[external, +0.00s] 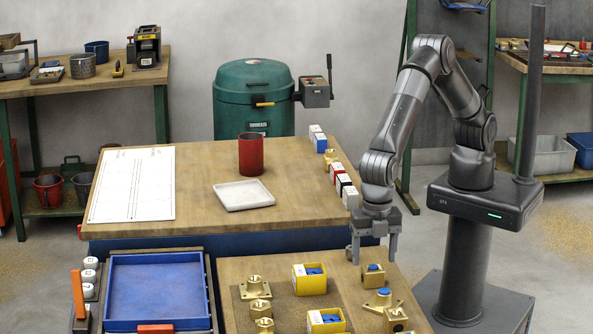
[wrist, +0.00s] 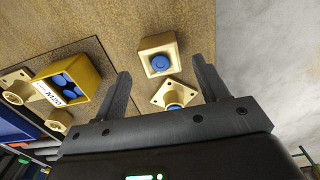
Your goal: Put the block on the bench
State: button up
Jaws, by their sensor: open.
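A brass block (external: 374,279) with a blue round top sits on the front wooden table. It also shows in the wrist view (wrist: 148,67), between and just beyond my fingertips. My gripper (external: 372,259) is open and empty, pointing down just over this block; its two fingers also show in the wrist view (wrist: 161,68). A second brass block (external: 396,321) with a hole in its side stands nearer the front. The wooden bench (external: 215,218) behind holds a red cup (external: 251,155), a white tray (external: 243,196) and a paper sheet (external: 133,185).
A brass flange with a blue cap (external: 383,302) lies close to the block; it shows in the wrist view (wrist: 172,96). Yellow bins (external: 310,284) and several brass fittings stand left of it. Small boxes (external: 343,182) line the bench's right edge. The bench's front right is clear.

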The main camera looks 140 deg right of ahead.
aim_at(373, 267)
jog(key=s+r+m+t, duration=0.1)
jog(key=s+r, duration=0.4)
jog(key=r, duration=0.4)
jog(key=s+r+m+t, duration=0.1)
jog(key=s+r, duration=0.4)
jog(key=r, duration=0.5)
jog(key=s+d+r+m+t, duration=0.1)
jog(key=s+r, duration=0.2)
jog(key=s, duration=0.2)
jog(key=s+d+r+m, duration=0.1)
jog(key=s+r, duration=0.2)
jog(key=s, duration=0.3)
jog(key=s+f+m+t, duration=0.1)
jog(key=s+m, duration=0.1)
jog(key=s, duration=0.9)
jog(key=s+d+m+t, duration=0.1)
jog(key=s+m, duration=0.2)
jog(key=s, duration=0.7)
jog(key=shift+s+f+t, duration=0.3)
jog(key=shift+s+f, duration=0.05)
jog(key=shift+s, duration=0.05)
